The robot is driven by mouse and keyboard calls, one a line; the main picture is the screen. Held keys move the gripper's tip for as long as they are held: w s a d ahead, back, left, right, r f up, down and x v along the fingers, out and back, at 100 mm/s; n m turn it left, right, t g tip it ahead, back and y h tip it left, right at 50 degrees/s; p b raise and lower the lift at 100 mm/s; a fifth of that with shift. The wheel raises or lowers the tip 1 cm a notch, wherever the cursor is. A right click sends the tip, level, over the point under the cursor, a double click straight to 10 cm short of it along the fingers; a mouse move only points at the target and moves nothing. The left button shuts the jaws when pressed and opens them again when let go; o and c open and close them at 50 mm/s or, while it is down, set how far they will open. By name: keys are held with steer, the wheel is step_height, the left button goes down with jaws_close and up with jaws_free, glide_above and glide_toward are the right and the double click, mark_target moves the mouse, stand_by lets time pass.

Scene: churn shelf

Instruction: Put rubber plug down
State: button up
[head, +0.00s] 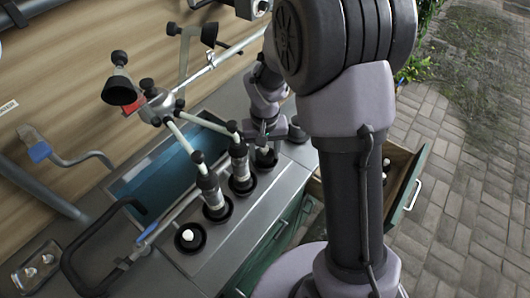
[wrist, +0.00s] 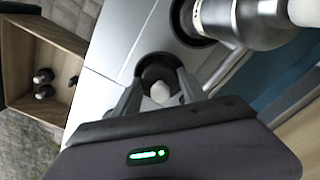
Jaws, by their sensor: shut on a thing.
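My gripper (wrist: 160,90) points down at a round black-rimmed socket (wrist: 158,68) in the metal counter. Its two fingers sit either side of a small pale-tipped piece, which looks like the rubber plug (wrist: 160,92), and are shut on it. The plug shows against the dark inside of the socket; I cannot tell whether it rests there or hangs just above. In the head view my gripper (head: 266,134) is over the rearmost socket (head: 266,158) of the row, and the plug is mostly hidden.
Two metal cups (head: 211,191) (head: 240,168) with hoses stand in neighbouring sockets. A front socket holds a white-tipped piece (head: 189,236). A blue basin (head: 160,178) lies behind the row. An open drawer (head: 408,180) holds small dark, pale-topped pieces (wrist: 43,83).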

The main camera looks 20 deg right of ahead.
steer(key=shift+s+f, duration=0.4)
steer(key=shift+f, duration=0.15)
steer(key=o, duration=1.4)
steer(key=shift+c, duration=0.2)
steer(key=r+p, duration=0.1)
steer(key=r, duration=0.3)
steer(key=r+p, duration=0.2)
steer(key=r, duration=0.3)
steer(key=r+p, duration=0.2)
steer(key=r, duration=0.2)
steer(key=shift+w+r, duration=0.15)
steer(key=shift+w, duration=0.25)
